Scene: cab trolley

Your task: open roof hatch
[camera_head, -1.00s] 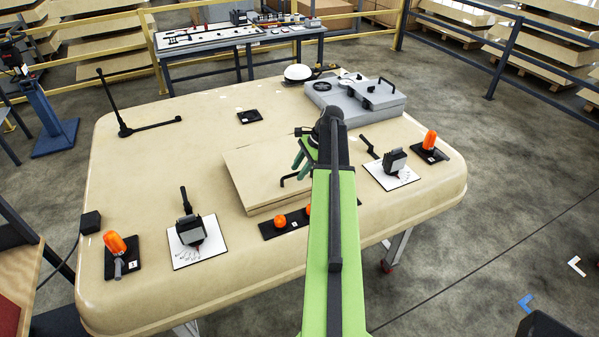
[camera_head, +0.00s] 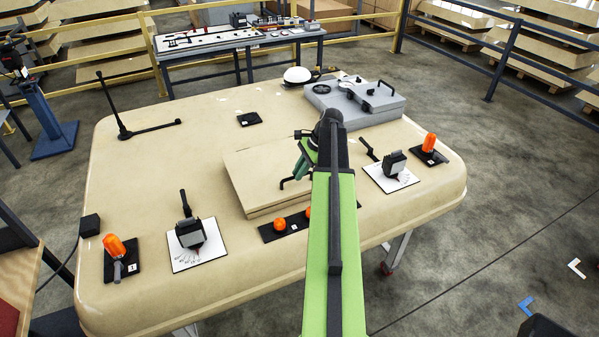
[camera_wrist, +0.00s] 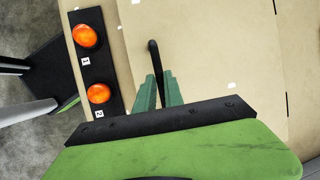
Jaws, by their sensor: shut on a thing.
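The roof hatch (camera_head: 255,175) is a flat beige panel, slightly raised, in the middle of the beige cab roof. It also fills much of the wrist view (camera_wrist: 215,60). A black bar handle (camera_wrist: 153,55) stands on it near its front edge, and part of it shows in the head view (camera_head: 283,184). My gripper (camera_wrist: 160,88) has green fingers, one on each side of the handle, and is shut on it. In the head view my gripper (camera_head: 301,167) is partly hidden by my arm. The hatch lies flat, and its right part is hidden behind my arm.
A plate with orange lamps (camera_head: 279,225) lies just in front of the hatch. Lever switches on white plates (camera_head: 200,250) (camera_head: 392,178) stand to either side. A grey unit (camera_head: 365,105) is at the back right.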

